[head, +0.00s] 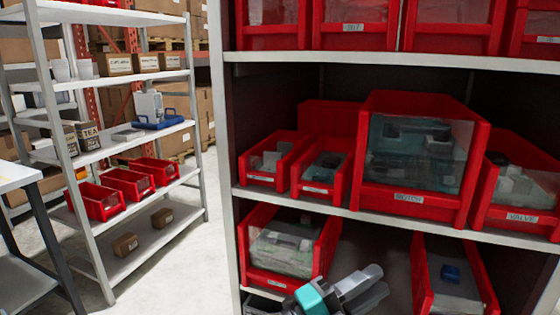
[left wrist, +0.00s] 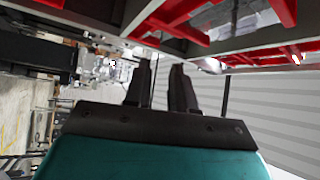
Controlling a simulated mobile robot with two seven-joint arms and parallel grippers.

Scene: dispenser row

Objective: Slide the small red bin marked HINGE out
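Two small red bins stand side by side on the middle shelf in the head view, a left one (head: 253,179) and one to its right (head: 315,189). Their labels are too small to read, so I cannot tell which is marked HINGE. My left gripper (head: 374,283) is low in front of the rack, below the middle shelf and right of a lower red bin (head: 268,278). It touches no bin that I can make out. In the left wrist view its two fingers (left wrist: 160,72) stand apart with nothing between them. My right gripper is out of view.
A large red bin (head: 408,198) and one labelled VALVE (head: 520,217) stand to the right on the middle shelf (head: 355,212). Another red bin (head: 425,280) is at the lower right. A grey shelf unit (head: 182,72) stands at left, with open floor before the rack.

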